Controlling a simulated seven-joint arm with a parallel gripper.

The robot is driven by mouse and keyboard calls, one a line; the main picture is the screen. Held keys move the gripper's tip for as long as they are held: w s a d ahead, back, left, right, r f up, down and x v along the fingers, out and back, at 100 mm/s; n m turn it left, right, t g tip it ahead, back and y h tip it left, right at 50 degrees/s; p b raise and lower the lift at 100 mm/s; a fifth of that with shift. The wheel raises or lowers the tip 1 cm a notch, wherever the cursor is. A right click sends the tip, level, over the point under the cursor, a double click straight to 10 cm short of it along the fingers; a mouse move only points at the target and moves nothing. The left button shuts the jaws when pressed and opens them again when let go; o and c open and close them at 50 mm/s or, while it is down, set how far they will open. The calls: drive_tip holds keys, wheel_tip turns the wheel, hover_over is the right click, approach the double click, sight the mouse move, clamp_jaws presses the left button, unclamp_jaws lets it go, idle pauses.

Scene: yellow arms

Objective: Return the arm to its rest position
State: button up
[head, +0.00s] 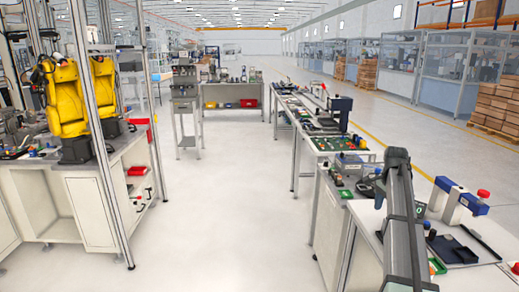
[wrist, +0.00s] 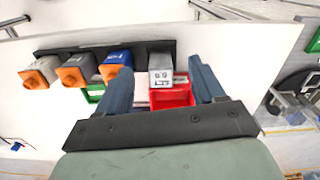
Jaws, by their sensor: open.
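My gripper (wrist: 160,70) shows in the wrist view with its two blue-grey fingers spread wide apart. Nothing is clamped between them. A grey block with a printed label (wrist: 161,68) and a red bin (wrist: 172,97) appear in the gap between the fingers, and I cannot tell how far beyond the fingertips they are. In the head view, my grey arm (head: 403,225) reaches up over the right-hand bench. My gripper cannot be made out clearly there.
In the wrist view, grey and blue orange-ended units (wrist: 75,72) line a dark strip, with a green bin (wrist: 94,93) near them. In the head view, benches run along the right, a yellow robot arm (head: 66,100) stands left, and the middle floor (head: 225,210) is clear.

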drive_tip(key=s+a+f+n, duration=0.4)
drive_tip(key=a+f, duration=0.4)
drive_tip(key=f, duration=0.2)
drive_tip(key=s+a+f+n, duration=0.4)
drive_tip(key=s+a+f, duration=0.1)
drive_tip(key=a+f, duration=0.4)
drive_tip(key=s+a+f+n, duration=0.3)
drive_tip(key=s+a+f, duration=0.1)
drive_tip(key=a+f, duration=0.5)
drive_tip(key=s+a+f+n, duration=0.5)
drive_tip(key=s+a+f, duration=0.15)
drive_tip(key=s, duration=0.25)
drive_tip(key=s+f+g, duration=0.3)
drive_tip(key=s+f, duration=0.8)
drive_tip(key=s, duration=0.4)
drive_tip(key=s+f+g, duration=0.3)
drive_tip(key=s+f, duration=0.8)
drive_tip(key=s, duration=0.4)
drive_tip(key=shift+d+g, duration=0.2)
drive_tip(key=shift+g, duration=0.1)
